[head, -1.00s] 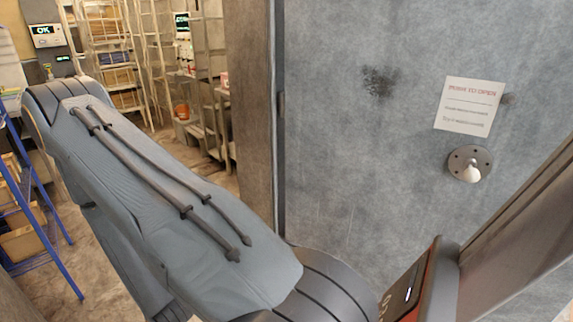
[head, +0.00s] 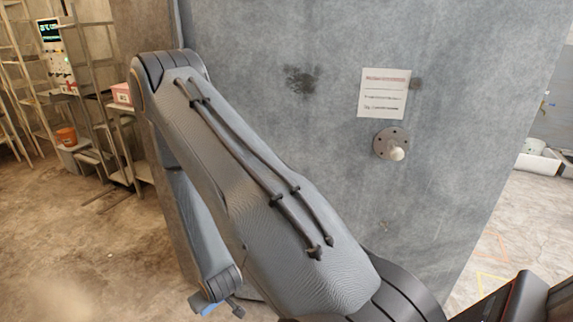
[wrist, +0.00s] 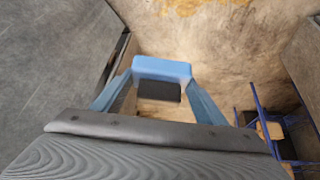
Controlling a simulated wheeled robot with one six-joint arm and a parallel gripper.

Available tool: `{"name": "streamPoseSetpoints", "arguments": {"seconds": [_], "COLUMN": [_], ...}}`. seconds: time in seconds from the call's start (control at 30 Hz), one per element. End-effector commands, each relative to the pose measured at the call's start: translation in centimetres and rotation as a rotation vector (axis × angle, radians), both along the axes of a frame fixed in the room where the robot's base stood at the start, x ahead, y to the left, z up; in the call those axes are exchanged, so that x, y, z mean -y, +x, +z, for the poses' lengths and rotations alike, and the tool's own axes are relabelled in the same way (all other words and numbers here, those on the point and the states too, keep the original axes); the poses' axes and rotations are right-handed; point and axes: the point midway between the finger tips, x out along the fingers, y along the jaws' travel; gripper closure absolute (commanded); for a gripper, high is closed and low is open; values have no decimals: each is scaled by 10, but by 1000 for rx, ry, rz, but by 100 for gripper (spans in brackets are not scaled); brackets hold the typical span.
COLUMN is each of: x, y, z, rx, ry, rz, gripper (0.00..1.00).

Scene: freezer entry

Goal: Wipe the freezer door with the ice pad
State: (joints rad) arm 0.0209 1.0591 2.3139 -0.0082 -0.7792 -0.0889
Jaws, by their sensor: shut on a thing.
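The freezer door (head: 450,60) is a large grey panel filling the middle and right of the head view. It bears a dark smudge (head: 301,80), a paper notice (head: 384,93) and a round metal plate with a pale knob (head: 391,144). My gripper (head: 218,305) is low in the head view, below my arm, mostly cut off from clear sight. In the wrist view my gripper (wrist: 160,92) is shut on the ice pad (wrist: 163,68), a light blue block with a dark underside. The pad is held clear of the door, which shows at the left there.
Metal shelving (head: 100,110) and an orange bucket (head: 66,137) stand at the left. Open concrete floor (head: 70,240) lies in front of them. A blue frame (wrist: 270,125) shows at right in the wrist view.

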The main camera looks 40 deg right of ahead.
Motion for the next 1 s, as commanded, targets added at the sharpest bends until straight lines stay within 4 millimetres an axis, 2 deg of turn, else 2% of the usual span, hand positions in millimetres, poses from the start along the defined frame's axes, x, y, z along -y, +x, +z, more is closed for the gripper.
{"name": "streamPoseSetpoints", "arguments": {"seconds": [0.03, 0.2, 0.3, 0.5, 0.77, 1.0], "x": [7, 41, 60, 91, 131, 184], "y": [15, 58, 74, 95, 113, 124], "z": [16, 74, 101, 146, 204, 278], "rx": [1, -42, -65, -82, -71, -11], "ry": [-23, -172, -263, -423, -643, -934], "rz": [24, 177, 261, 394, 552, 727], "gripper": [52, 52, 52, 52, 52, 52]}}
